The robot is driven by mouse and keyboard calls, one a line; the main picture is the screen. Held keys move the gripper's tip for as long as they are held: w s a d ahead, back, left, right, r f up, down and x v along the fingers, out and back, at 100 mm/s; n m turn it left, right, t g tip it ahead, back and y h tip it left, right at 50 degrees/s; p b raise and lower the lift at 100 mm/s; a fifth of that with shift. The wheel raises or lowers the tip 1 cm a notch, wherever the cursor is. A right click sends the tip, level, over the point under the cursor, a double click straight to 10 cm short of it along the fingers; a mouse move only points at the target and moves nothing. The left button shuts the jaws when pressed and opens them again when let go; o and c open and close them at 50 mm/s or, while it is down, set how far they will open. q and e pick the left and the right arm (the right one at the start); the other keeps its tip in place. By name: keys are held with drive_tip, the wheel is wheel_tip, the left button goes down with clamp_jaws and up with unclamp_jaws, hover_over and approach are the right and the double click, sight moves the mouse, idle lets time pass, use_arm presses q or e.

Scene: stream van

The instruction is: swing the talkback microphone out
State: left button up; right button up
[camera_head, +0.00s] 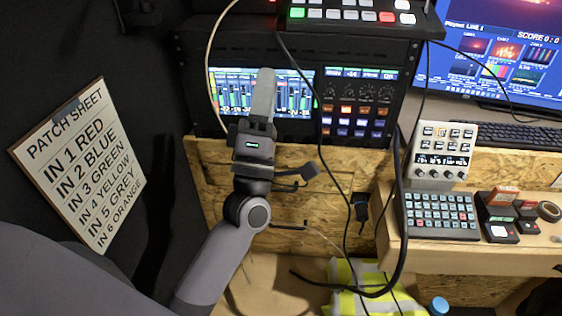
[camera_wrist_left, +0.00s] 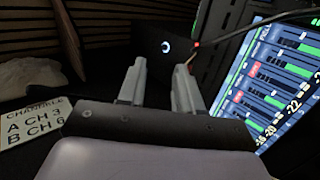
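My left gripper (camera_head: 262,95) reaches up in front of the lit mixer screen in the head view. In the left wrist view its two fingers (camera_wrist_left: 160,85) stand apart, with no held thing visible between them. A thin dark stalk (camera_wrist_left: 240,28) comes in from the upper right there and ends in a red spot beside the right fingertip. It looks like the talkback microphone, but I cannot tell for sure or whether it touches the finger. I cannot pick out the microphone surely in the head view. My right gripper is not in view.
The equipment rack's mixer screen (camera_head: 300,92) lies right behind the gripper. Loose black cables (camera_head: 340,165) hang just right of it. A patch sheet (camera_head: 80,165) is on the left. A keypad (camera_head: 438,215) sits on the desk at the right. Black hooks (camera_head: 290,226) stick out below.

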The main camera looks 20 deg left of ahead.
use_arm(q)
drive_tip(key=d+f+m+g+h, duration=0.3)
drive_tip(key=f+m+h, duration=0.4)
drive_tip(key=f+m, duration=0.3)
wheel_tip(320, 180, down, 4)
drive_tip(key=shift+s+r+m+g+h, duration=0.1)
drive_tip(key=shift+s+m+g+h, duration=0.25)
drive_tip(key=shift+g, duration=0.45)
